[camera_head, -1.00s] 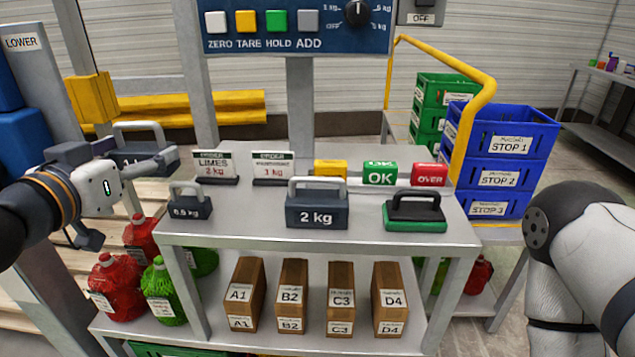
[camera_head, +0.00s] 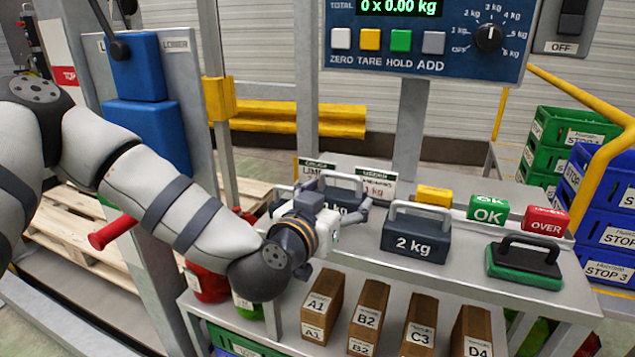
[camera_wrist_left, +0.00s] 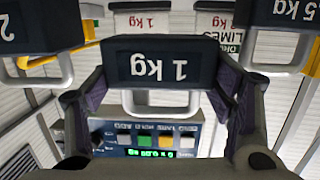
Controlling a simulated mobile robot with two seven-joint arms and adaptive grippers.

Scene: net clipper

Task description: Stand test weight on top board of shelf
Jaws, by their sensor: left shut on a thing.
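The 1 kg test weight (camera_head: 340,195) is a dark block with a grey handle. My left gripper (camera_head: 343,212) is shut on it, with a finger at each side of the block in the left wrist view (camera_wrist_left: 160,65). The weight is over the top board (camera_head: 465,277) of the shelf, between the 2 kg weight (camera_head: 415,240) and the smaller weight (camera_head: 281,203). My gripper partly hides its front and base in the head view. I cannot tell whether it touches the board. My right gripper is not in view.
Behind stand the LIMES sign and a 1 kg sign (camera_head: 377,187), then yellow, green OK (camera_head: 487,209) and red OVER blocks. A green-based handled block (camera_head: 523,263) is at right. Boxes A1 to D4 stand below. The scale display (camera_head: 420,40) is above.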

